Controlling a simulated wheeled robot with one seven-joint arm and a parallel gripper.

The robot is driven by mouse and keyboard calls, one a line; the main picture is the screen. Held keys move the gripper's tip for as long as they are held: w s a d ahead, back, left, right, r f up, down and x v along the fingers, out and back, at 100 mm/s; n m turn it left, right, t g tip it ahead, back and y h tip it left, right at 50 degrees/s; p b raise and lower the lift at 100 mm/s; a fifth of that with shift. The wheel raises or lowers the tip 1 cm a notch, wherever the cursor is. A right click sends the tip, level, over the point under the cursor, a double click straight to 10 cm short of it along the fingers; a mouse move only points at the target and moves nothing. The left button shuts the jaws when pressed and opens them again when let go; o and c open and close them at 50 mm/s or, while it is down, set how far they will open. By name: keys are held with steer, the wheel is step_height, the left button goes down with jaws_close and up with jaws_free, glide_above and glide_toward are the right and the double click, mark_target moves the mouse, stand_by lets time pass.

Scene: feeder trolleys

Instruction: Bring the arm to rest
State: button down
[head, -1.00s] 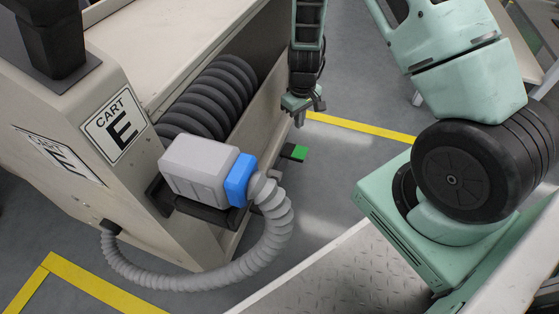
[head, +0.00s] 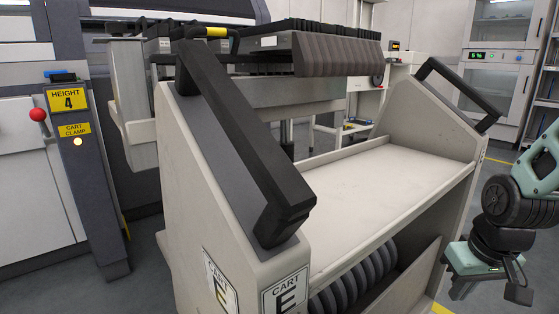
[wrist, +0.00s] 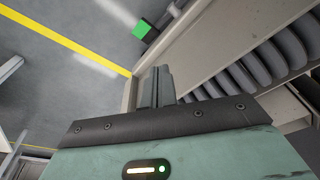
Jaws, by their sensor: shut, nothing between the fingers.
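My gripper (wrist: 157,85) shows in the wrist view with its fingers together and nothing between them. Bare floor and the side of cart E (wrist: 190,45) lie beyond the fingertips. In the head view, part of my mint-and-black arm shows at the right edge, beside the right end of cart E (head: 180,190); the rest of the arm is out of frame. The fingers cannot be made out clearly there.
Cart E has a bare cream top (head: 390,180), black handles and dark coils (head: 355,280) below. A green pedal (wrist: 142,28) sticks out near the floor. A machine post marked HEIGHT 4 (head: 68,100) stands left. Open floor with a yellow line (wrist: 65,38) lies beside the cart.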

steer(key=s+a+r+n+g+p, duration=0.2)
steer(key=s+a+r+n+p, duration=0.6)
steer(key=s+a+r+p, duration=0.8)
step_height(320, 180, up, 39)
steer(key=a+p, duration=0.2)
steer(key=p, duration=3.2)
steer(key=shift+a+m, duration=0.3)
steer(key=shift+a, duration=0.05)
